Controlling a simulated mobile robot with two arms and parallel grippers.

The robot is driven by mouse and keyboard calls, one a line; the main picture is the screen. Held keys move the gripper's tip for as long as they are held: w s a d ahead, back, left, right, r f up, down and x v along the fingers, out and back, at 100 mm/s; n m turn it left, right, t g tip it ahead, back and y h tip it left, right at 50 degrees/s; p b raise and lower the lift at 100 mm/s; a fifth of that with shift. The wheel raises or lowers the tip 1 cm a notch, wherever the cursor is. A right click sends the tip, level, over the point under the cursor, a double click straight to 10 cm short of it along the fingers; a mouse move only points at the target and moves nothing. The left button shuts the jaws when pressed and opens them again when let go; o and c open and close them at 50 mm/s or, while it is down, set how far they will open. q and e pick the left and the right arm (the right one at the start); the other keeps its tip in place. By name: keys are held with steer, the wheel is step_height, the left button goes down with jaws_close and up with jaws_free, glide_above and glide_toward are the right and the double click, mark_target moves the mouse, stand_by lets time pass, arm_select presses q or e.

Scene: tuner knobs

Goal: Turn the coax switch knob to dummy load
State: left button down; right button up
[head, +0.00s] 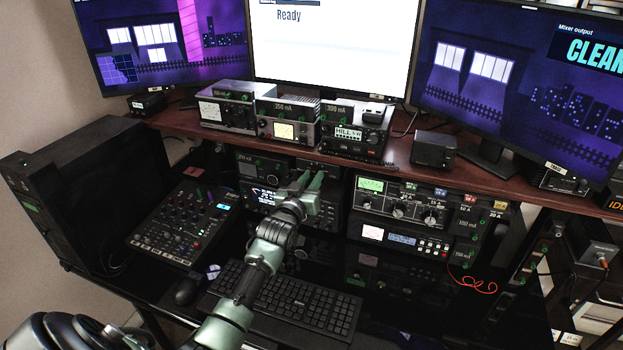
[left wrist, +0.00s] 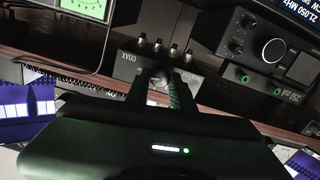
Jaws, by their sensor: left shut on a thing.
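The coax switch is a small dark grey box marked COAX (left wrist: 127,68) in the left wrist view, with several small connectors (left wrist: 158,44) along one edge. That view is turned over, so the lettering reads upside down. The switch knob (left wrist: 158,80) is pale grey and sits between my fingers, mostly covered. My left gripper (left wrist: 160,76) is shut on it. In the head view my left gripper (head: 305,182) reaches under the shelf, in front of the box, and hides most of it. I cannot read the knob's pointer or its position labels. My right gripper is not in view.
A radio (head: 262,197) stands close left of the gripper, and a tuner with knobs (head: 398,212) stands to its right. The wooden shelf edge (head: 235,142) runs above. A keyboard (head: 290,300) and a mixer (head: 183,225) lie on the desk below.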

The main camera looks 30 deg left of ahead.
arm_select(q)
steer(key=shift+w+a+r, duration=0.1)
steer(key=shift+r, duration=0.4)
steer(key=c, duration=1.4)
jaws_free()
steer(key=shift+o, duration=1)
steer(key=shift+f, duration=0.2)
steer(key=shift+w+f, duration=0.15)
steer(key=shift+f, duration=0.05)
steer(key=b+v, duration=0.1)
steer(key=v, duration=0.6)
steer(key=shift+s, duration=0.4)
